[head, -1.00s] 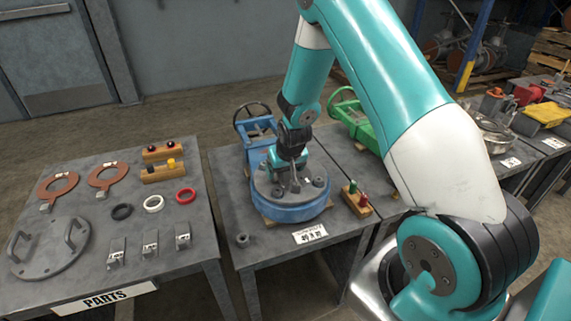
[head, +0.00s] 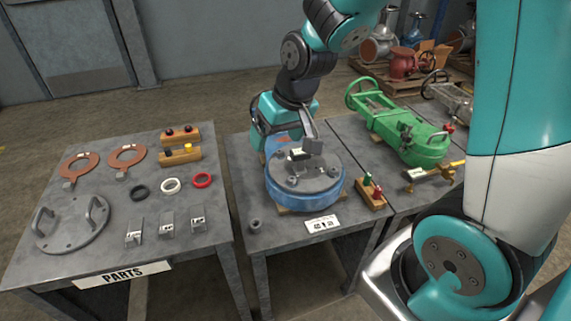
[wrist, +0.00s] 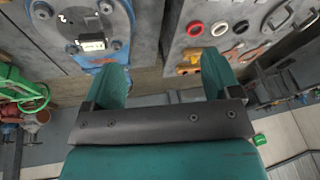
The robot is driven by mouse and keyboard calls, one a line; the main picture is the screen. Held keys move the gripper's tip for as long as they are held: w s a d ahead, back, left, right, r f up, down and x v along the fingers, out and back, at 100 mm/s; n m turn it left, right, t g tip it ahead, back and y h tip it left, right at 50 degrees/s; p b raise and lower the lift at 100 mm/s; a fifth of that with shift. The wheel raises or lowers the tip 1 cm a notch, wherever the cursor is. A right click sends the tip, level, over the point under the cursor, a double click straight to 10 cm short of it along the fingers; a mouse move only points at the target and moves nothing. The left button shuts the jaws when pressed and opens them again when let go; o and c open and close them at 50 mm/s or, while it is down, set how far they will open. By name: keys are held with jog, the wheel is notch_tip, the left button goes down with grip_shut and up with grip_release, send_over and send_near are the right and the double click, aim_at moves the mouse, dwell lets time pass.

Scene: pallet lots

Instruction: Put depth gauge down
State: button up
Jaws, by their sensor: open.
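What looks like the depth gauge, a grey steel block with a narrow upright bar (head: 313,146), is on the round grey cover of the blue valve (head: 305,180). Its exact contact there is unclear. In the wrist view a dark block with a white label (wrist: 92,42), probably the same piece, lies on the valve's round top (wrist: 75,22). My gripper (wrist: 163,72) is open, with nothing between its two teal fingers. In the head view the teal gripper (head: 275,108) is behind and above the valve, its fingertips partly hidden.
The parts table (head: 75,265) at left holds copper rings, coloured rings, grey blocks and a handled plate (head: 72,224). A wooden peg holder (head: 371,193) stands right of the blue valve. A green valve (head: 410,135) and a brass-and-steel tool (head: 434,172) lie further right.

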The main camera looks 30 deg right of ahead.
jog(key=s+a+r+n+g+y, duration=0.1)
jog(key=s+a+r+n+g, duration=0.1)
jog(key=s+a+r+n, duration=0.5)
jog(key=s+a+r+g+y, duration=0.15)
jog(key=s+a, duration=0.25)
jog(key=s, duration=0.8)
jog(key=r+p, duration=0.6)
jog(key=shift+w, duration=0.35)
